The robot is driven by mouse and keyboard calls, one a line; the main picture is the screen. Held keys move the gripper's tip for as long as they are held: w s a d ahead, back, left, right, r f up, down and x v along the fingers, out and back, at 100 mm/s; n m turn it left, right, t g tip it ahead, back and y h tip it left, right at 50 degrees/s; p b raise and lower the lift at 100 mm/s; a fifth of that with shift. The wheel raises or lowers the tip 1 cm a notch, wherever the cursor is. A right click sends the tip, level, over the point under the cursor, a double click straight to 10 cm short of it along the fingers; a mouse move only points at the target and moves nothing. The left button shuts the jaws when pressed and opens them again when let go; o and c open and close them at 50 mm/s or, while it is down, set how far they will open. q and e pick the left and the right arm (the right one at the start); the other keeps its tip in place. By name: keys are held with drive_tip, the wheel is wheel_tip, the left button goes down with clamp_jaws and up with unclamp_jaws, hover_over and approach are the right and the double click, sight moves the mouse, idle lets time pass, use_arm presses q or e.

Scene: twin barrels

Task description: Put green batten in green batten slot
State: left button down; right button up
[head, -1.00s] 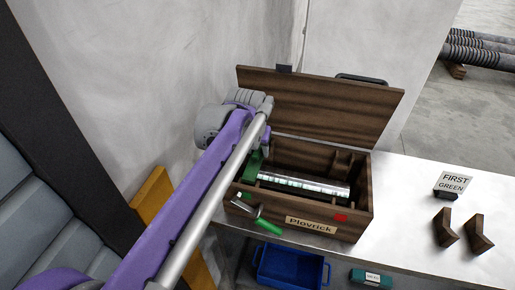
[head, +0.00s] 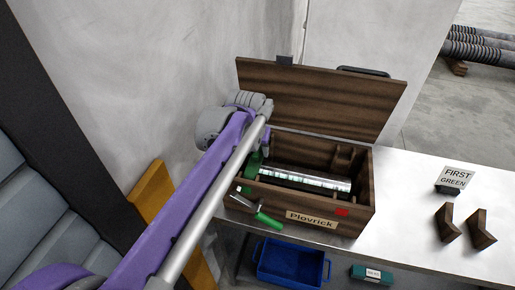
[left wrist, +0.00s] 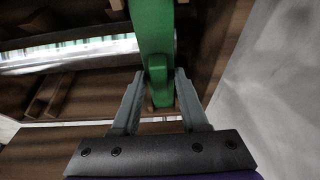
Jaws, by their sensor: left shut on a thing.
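The green batten (left wrist: 151,28) is a flat green bar. In the left wrist view it runs up from between the two grey fingers of my left gripper (left wrist: 158,85), which is shut on its end. In the head view the green piece (head: 252,168) shows at the left end of the open wooden box (head: 357,213), partly behind my left arm. I cannot tell how deep it sits or whether it touches the box. No green slot can be made out clearly. My right gripper is not in view.
A silver cylinder (head: 310,179) lies inside the box, whose lid (head: 320,97) stands open. A green-handled piece (head: 268,221) is at the box front. A FIRST GREEN sign (head: 457,176) and two wooden blocks (head: 481,229) stand on the bench. A blue tray (head: 291,264) is below.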

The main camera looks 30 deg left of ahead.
use_arm(q)
drive_tip(key=shift+f+b, duration=0.45)
drive_tip(key=shift+f, duration=0.4)
drive_tip(key=shift+c, duration=1.7)
unclamp_jaws()
drive_tip(key=shift+r, duration=0.1)
drive_tip(key=p+v, duration=0.1)
drive_tip(key=v, duration=0.9)
drive_tip(key=shift+s+r, duration=0.2)
drive_tip(key=shift+r, duration=0.15)
drive_tip(key=shift+f, duration=0.1)
